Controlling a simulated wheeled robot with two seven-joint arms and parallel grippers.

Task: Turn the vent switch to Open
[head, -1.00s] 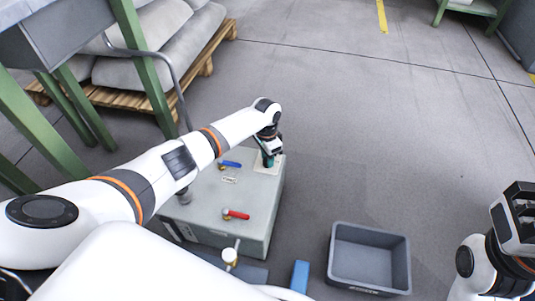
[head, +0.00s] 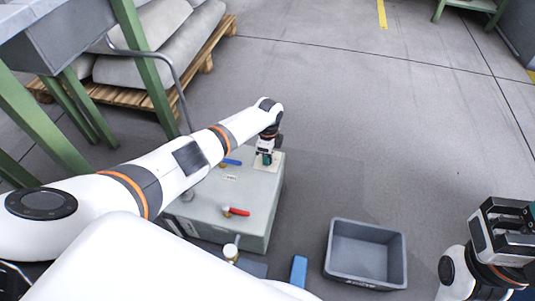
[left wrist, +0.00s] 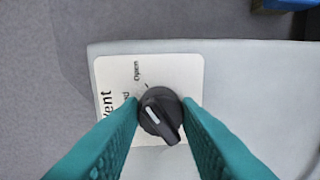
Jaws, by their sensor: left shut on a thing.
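The vent switch (left wrist: 161,116) is a black round knob with a grip bar and a white pointer line, on a white label plate (left wrist: 180,72) marked Vent. In the left wrist view the pointer aims up and left, roughly toward the tick by the word Open; I cannot tell if it lines up exactly. The other position word is partly hidden by a finger. My left gripper (head: 265,160) is shut on the knob, its teal fingers (left wrist: 160,120) on both sides. My right gripper (head: 507,232) is at the lower right, away from the switch; its opening is unclear.
The switch sits at the far right corner of a grey cabinet (head: 257,205), which also bears a blue-handled valve (head: 232,162) and a red-handled valve (head: 237,211). A grey bin (head: 366,281) stands on the floor to the right. Floor beyond the cabinet is clear.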

